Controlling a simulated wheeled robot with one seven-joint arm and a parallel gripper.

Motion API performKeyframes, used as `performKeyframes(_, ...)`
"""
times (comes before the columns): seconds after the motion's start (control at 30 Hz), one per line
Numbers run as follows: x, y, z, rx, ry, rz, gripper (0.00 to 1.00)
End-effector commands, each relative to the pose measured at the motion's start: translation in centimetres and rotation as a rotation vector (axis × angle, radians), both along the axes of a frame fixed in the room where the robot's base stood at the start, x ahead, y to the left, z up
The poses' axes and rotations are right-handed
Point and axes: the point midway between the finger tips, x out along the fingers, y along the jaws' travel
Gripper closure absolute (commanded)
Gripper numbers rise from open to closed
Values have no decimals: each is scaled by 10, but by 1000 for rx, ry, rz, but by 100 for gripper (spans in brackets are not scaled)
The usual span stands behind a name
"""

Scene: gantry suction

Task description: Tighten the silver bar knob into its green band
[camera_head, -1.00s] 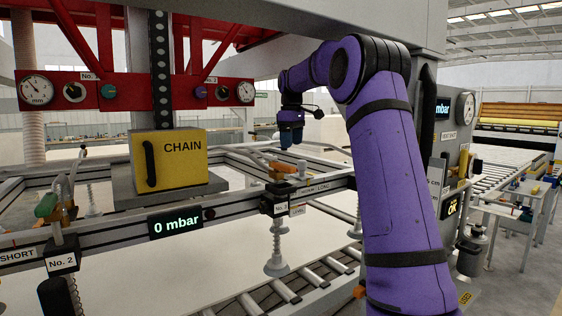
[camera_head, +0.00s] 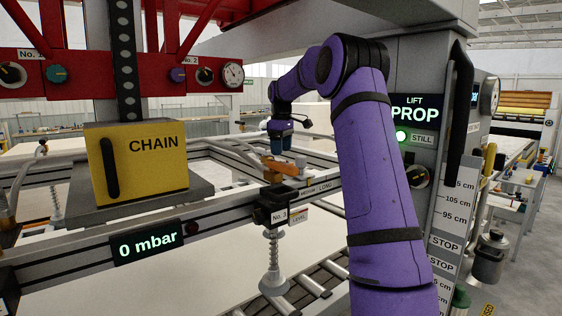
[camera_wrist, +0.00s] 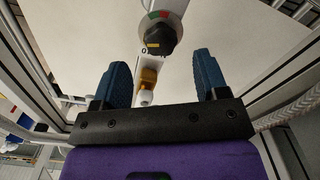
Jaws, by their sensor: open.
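My gripper (camera_head: 281,141) hangs pointing down over the frame beside the No. 3 suction cup (camera_head: 273,262). In the wrist view my gripper (camera_wrist: 163,76) has its two blue fingers wide apart with nothing held. I cannot make out a clearly silver bar knob in either view.
An orange lever (camera_head: 279,166) sits on the frame below my gripper. A yellow CHAIN box (camera_head: 138,162) stands to the left, with a 0 mbar display (camera_head: 147,243) below. A grey cabinet (camera_head: 443,70) with a PROP display stands to the right. Rollers (camera_head: 310,285) lie under the frame.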

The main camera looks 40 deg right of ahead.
Motion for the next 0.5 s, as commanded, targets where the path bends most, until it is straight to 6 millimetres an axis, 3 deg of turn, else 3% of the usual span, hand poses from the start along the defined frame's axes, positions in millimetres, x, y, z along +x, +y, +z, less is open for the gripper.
performKeyframes(0.2, 0, 0, -33, 1, 1, 1, 33)
performKeyframes(0.5, 0, 0, -47, -1, -1, 1, 33)
